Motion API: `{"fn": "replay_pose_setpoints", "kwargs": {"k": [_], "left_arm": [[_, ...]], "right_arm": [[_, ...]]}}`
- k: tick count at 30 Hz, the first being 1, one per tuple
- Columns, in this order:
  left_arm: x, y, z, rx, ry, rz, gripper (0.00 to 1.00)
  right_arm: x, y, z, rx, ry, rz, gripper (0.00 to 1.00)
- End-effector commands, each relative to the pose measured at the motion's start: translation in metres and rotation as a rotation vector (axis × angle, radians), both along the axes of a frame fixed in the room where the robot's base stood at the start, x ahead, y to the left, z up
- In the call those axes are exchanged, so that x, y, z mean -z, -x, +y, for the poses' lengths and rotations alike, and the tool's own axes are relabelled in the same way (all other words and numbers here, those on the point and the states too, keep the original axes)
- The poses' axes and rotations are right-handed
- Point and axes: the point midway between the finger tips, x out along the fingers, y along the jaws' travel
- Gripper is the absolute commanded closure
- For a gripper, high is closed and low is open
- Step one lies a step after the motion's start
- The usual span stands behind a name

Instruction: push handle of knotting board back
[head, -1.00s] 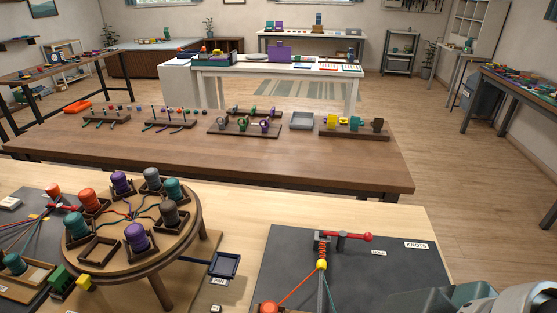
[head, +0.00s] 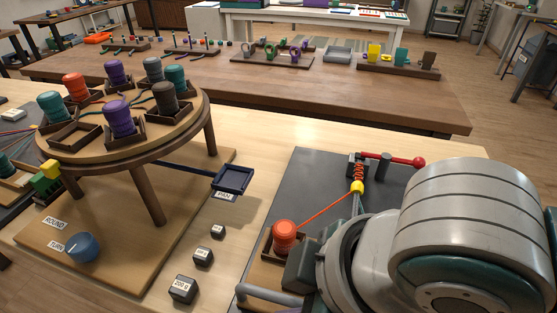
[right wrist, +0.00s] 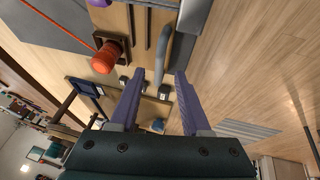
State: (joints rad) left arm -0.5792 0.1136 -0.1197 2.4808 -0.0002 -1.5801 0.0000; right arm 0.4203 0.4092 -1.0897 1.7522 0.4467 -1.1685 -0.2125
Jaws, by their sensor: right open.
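The knotting board (head: 318,170) is a dark panel at the right of the near table in the head view. A red lever with a ball end (head: 395,159) sits at its far end, beside a yellow bead (head: 357,187). A grey bent bar handle (head: 268,294) shows at the board's near edge. It also shows in the right wrist view (right wrist: 180,48). My right gripper (right wrist: 160,74) has its purple fingers apart and empty, with the bar's end appearing between or just beyond the tips; contact cannot be told. My right arm hides much of the board. My left gripper is out of view.
An orange bobbin (head: 285,236) with a taut cord stands on the board, near my right gripper; it also shows in the right wrist view (right wrist: 108,56). Several small weights (head: 184,289) lie left of the board. The round braiding stand (head: 130,145) is further left.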

Motion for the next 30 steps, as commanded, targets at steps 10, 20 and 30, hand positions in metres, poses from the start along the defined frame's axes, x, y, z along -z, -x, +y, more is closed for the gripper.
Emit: {"fn": "replay_pose_setpoints", "kwargs": {"k": [10,20,30], "left_arm": [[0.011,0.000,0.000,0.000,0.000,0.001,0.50],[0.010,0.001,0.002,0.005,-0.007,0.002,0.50],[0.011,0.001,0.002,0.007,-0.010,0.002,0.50]], "right_arm": [[0.028,-0.009,0.009,-0.001,0.001,-0.001,0.53],[0.027,-0.009,0.009,-0.001,0.001,-0.001,0.68],[0.027,-0.009,0.009,0.000,0.000,-0.001,1.00]]}}
